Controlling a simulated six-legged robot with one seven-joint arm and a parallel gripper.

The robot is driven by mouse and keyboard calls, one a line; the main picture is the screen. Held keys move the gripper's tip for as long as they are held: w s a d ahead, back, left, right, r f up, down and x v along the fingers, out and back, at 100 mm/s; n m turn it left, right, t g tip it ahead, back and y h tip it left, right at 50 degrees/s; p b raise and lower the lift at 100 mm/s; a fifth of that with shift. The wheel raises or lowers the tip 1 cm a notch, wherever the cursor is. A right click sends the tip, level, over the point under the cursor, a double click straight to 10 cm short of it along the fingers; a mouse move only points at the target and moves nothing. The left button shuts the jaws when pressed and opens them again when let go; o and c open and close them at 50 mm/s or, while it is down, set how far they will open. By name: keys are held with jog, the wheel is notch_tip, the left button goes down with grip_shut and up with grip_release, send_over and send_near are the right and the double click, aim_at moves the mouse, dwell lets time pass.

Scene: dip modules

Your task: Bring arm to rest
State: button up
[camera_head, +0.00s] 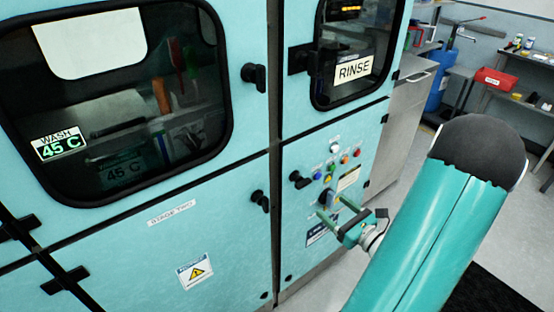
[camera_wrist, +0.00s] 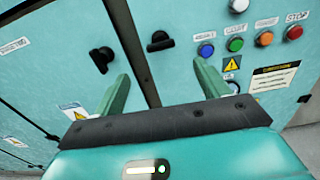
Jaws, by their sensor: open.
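My gripper (camera_head: 338,219) is in front of the lower right panel of a teal machine, near its button cluster. Its two green fingers stand apart with nothing between them. In the wrist view my gripper (camera_wrist: 160,90) also shows open, with the machine's panel seam and a black latch beyond it. My teal arm crosses the right side of the head view. Whether the fingertips touch the panel cannot be told.
The control panel has several coloured buttons (camera_head: 345,158), and a white one shows above. Black door handles (camera_head: 254,76) stick out of the machine. A grey cabinet (camera_head: 397,130), a blue barrel (camera_head: 437,88) and a shelf with a red bin (camera_head: 495,79) stand behind at right.

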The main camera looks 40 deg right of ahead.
jog(key=w+a+r+n+g+y, duration=0.25)
jog(key=a+n+g+y, duration=0.2)
jog(key=a+n, duration=0.4)
jog(key=w+a+r+n+g+y, duration=0.2)
jog(key=a+r+n+g+y, duration=0.25)
jog(key=a, duration=0.65)
jog(key=s+a+r+n+g+h, duration=0.1)
jog(key=s+a+n+g+h, duration=0.4)
jog(key=a+n, duration=0.6)
notch_tip(320, 180, up, 10)
jog(key=s+a+n+t+h, duration=0.1)
jog(key=n+h, duration=0.3)
jog(key=n, duration=0.7)
jog(key=shift+s+f+n+t+h, duration=0.3)
jog(key=shift+s+n, duration=0.1)
jog(key=shift+s, duration=0.2)
